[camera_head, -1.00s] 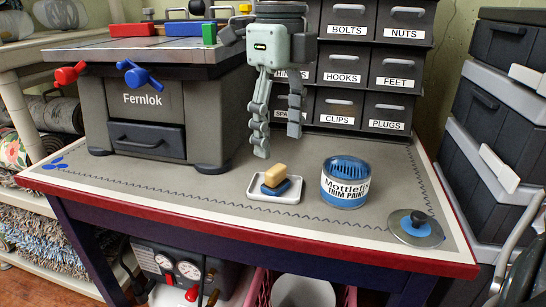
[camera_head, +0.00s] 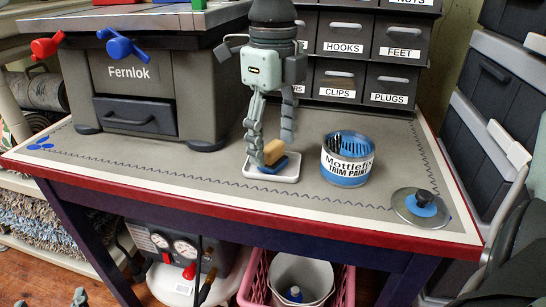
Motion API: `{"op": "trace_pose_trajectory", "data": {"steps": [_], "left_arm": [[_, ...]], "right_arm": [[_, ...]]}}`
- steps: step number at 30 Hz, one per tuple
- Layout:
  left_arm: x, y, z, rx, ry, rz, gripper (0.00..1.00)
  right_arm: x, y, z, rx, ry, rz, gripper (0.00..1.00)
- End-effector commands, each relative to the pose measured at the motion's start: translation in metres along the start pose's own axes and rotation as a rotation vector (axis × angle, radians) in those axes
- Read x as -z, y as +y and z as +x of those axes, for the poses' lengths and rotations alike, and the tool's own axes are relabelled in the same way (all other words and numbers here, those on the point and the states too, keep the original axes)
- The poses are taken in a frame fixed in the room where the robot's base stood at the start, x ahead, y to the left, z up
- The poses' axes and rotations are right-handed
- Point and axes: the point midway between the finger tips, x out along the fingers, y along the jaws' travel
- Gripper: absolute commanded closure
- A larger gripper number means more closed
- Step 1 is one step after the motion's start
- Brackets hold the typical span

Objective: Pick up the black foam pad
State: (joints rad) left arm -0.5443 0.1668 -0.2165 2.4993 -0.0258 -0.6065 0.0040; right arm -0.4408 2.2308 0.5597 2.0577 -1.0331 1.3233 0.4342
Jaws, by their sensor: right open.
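I cannot make out a clear black foam pad. A round grey disc (camera_head: 402,208) at the right of the bench carries a small black piece (camera_head: 424,197) on a blue patch. A white tray (camera_head: 288,178) holds a tan block (camera_head: 273,151) leaning on a blue one (camera_head: 275,166). My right gripper (camera_head: 272,148) is open and points down over the tray. Its left finger is close beside the tan block; whether they touch I cannot tell. Two fingertips at the bottom left edge look like my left gripper (camera_head: 50,299), spread apart and empty.
The paint can (camera_head: 346,172) with dark upright things in it stands right of the tray. The grey Fernlok machine (camera_head: 135,70) and labelled drawers (camera_head: 342,48) block the back. The bench top (camera_head: 130,165) is clear at front left. A pink crate (camera_head: 258,285) is below.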

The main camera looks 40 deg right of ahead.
Motion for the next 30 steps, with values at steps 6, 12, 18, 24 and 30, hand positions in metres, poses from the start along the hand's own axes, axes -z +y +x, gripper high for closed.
{"op": "trace_pose_trajectory", "data": {"steps": [6,12,18,24,30], "left_arm": [[0.000,0.000,0.000,0.000,0.000,0.000,0.37],[0.000,0.000,0.000,0.000,-0.001,0.000,0.37],[0.000,0.000,0.000,0.000,-0.001,0.000,0.37],[0.000,0.000,0.000,0.000,-0.004,0.000,0.37],[-0.007,-0.003,-0.001,0.006,-0.042,0.003,0.37]], "right_arm": [[0.000,0.000,0.000,0.000,0.000,0.000,0.48],[0.000,0.000,-0.001,0.000,0.000,0.001,0.73],[0.000,0.000,-0.001,0.000,0.000,0.001,0.86],[0.000,0.000,-0.004,0.000,0.000,0.001,0.86],[-0.001,-0.001,-0.022,0.001,-0.003,0.002,0.86]]}}
